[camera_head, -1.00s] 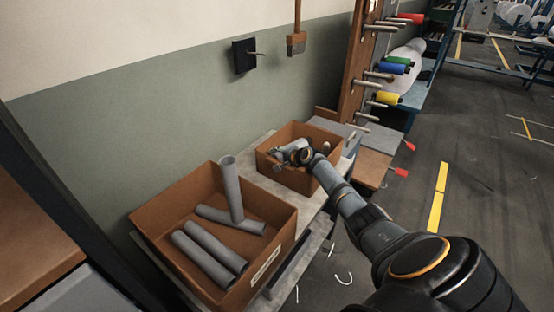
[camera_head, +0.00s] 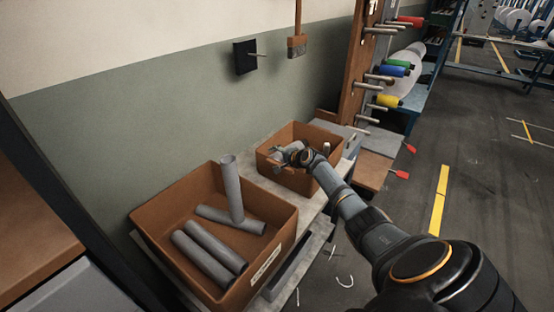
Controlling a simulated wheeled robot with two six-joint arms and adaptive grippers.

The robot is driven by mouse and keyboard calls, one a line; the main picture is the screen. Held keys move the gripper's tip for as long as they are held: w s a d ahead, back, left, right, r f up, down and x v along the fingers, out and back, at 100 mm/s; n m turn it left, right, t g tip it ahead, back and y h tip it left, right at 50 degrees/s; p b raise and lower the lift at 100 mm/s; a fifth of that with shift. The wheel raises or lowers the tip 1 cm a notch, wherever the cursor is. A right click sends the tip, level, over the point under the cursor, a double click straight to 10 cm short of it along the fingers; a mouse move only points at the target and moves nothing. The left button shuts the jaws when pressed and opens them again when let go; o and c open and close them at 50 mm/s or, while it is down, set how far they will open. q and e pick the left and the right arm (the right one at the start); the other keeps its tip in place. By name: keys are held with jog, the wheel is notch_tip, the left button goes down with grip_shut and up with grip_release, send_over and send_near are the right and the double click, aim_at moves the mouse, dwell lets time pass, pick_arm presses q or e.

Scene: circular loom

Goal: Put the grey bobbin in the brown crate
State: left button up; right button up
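Two brown open crates stand on a grey bench along the wall. The far brown crate (camera_head: 298,187) has my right gripper (camera_head: 279,154) over its opening, low near its left side. The gripper is small and partly dark here, and I cannot tell whether its fingers are open or hold anything. A small light grey piece (camera_head: 326,147) shows inside the far crate, right of the wrist; its full shape is hidden. The near brown crate (camera_head: 284,232) holds several grey tubes, one leaning upright (camera_head: 232,190) and others lying flat. My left gripper is not in view.
A wooden rack (camera_head: 357,75) with pegs and coloured bobbins, including a yellow one (camera_head: 388,101), stands beyond the far crate. A black wall box (camera_head: 244,57) is above the bench. Red-handled items (camera_head: 400,174) stick out at right. The floor at right is mostly open.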

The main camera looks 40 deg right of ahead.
jog(key=shift+s+f, duration=0.25)
jog(key=shift+f, duration=0.3)
jog(key=shift+s+f, duration=0.25)
jog(key=shift+f, duration=0.25)
jog(key=shift+s+r, duration=0.3)
jog(key=shift+s, duration=0.1)
jog(key=s+r, duration=0.4)
jog(key=shift+s+d+r, duration=0.25)
jog(key=shift+d+r, duration=0.05)
jog(key=shift+r, duration=0.05)
jog(key=shift+s+a+r, duration=0.2)
jog(key=shift+s+r, duration=0.1)
jog(key=shift+r, duration=0.1)
